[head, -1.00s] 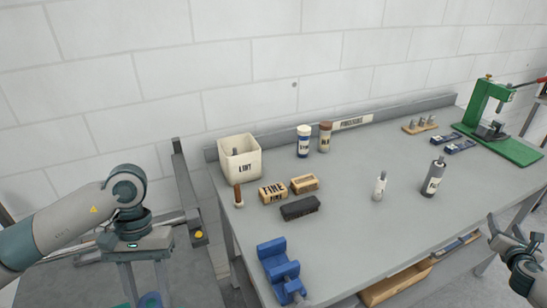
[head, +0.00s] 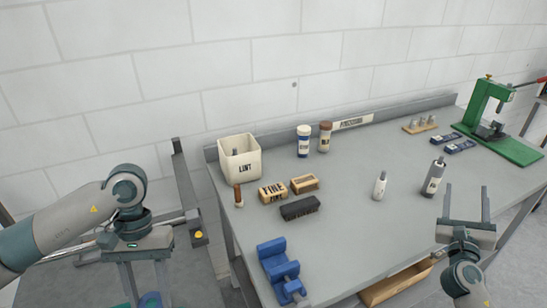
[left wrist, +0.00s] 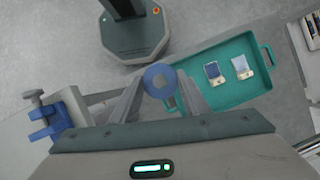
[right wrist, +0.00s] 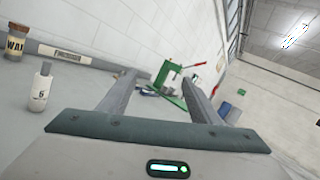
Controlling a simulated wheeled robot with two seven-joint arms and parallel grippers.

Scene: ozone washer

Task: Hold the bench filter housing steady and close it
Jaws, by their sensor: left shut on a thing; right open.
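My left gripper (left wrist: 158,92) is shut on a round blue thing (left wrist: 160,79) with a pale centre, seen end-on between the fingers in the left wrist view. It may be the filter housing or part of it; its body below is hidden. My right gripper (head: 466,205) is open and empty at the bench's front right, fingers pointing away. No separate lid can be made out for certain.
The grey bench (head: 345,225) carries a blue vise (head: 280,268), a LINT bin (head: 240,158), brushes, a white bottle (head: 380,186), a grey bottle (head: 433,178) and a green press (head: 490,120). A teal tray (left wrist: 262,88) with two small packets lies beside my left gripper. The bench's front middle is clear.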

